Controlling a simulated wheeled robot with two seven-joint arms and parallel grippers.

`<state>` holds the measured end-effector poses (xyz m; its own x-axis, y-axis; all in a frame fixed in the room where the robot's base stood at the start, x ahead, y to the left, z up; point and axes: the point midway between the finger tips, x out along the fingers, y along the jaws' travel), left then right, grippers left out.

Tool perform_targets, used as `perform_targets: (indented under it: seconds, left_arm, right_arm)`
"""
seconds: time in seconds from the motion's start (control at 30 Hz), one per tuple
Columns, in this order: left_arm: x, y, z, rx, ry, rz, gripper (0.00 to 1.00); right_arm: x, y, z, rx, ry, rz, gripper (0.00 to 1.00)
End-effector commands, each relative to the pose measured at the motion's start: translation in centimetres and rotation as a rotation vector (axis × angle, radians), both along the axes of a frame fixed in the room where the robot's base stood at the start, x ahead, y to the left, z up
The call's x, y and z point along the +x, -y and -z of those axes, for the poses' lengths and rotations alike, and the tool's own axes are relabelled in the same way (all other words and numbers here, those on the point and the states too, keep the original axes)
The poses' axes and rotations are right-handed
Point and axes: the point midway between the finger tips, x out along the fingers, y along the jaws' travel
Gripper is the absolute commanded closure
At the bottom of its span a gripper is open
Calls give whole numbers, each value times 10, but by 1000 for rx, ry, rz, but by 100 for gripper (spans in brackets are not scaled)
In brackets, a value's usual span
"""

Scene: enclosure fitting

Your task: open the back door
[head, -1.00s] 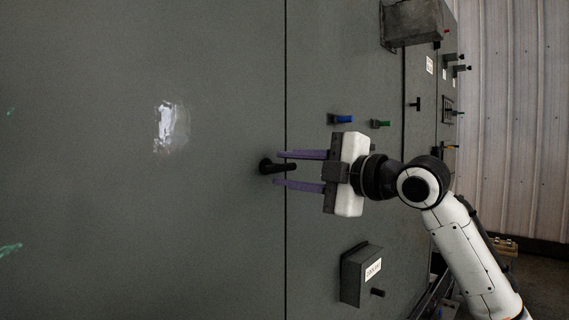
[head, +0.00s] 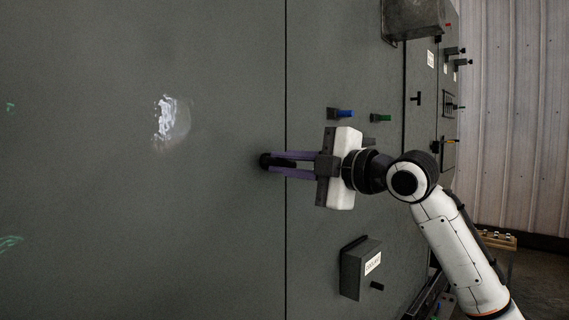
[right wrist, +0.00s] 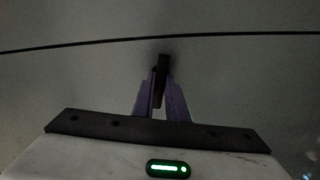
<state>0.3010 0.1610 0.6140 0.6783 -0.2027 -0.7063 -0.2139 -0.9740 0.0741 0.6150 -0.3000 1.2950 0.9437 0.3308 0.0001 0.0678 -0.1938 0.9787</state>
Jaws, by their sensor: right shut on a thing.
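The back door (head: 130,220) is a large flat grey-green panel filling the left half of the head view. Its right edge meets a thin dark vertical seam (head: 286,60), with no visible gap. A black handle (head: 265,161) sits on the door just left of the seam. My right gripper (head: 272,163) comes from the right across the seam, its purple fingers shut on the handle. In the right wrist view the fingers (right wrist: 162,95) close around the dark handle (right wrist: 163,64), and the seam runs across above them. My left gripper is not in view.
Right of the seam, the panel carries a blue knob (head: 341,113), a green knob (head: 381,118) and a grey box (head: 360,268) jutting out below my arm. Another box (head: 412,18) juts out at the top. A corrugated wall (head: 510,120) stands at the far right.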

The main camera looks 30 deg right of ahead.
Motion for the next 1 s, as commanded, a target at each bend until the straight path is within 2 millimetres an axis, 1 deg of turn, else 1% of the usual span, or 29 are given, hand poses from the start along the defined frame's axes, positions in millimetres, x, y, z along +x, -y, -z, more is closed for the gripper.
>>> perform_targets:
  seconds: [0.27, 0.43, 0.67, 1.0]
  left_arm:
    - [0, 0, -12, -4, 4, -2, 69]
    - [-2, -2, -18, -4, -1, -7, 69]
    - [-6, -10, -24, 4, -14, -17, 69]
    - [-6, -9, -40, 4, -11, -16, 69]
  right_arm:
    - [0, 1, -1, 106, -41, 3, 100]
    - [0, 1, -2, 233, -86, 4, 100]
    - [1, 1, -1, 419, -151, 4, 100]
    - [1, 1, 0, 633, -224, 6, 100]
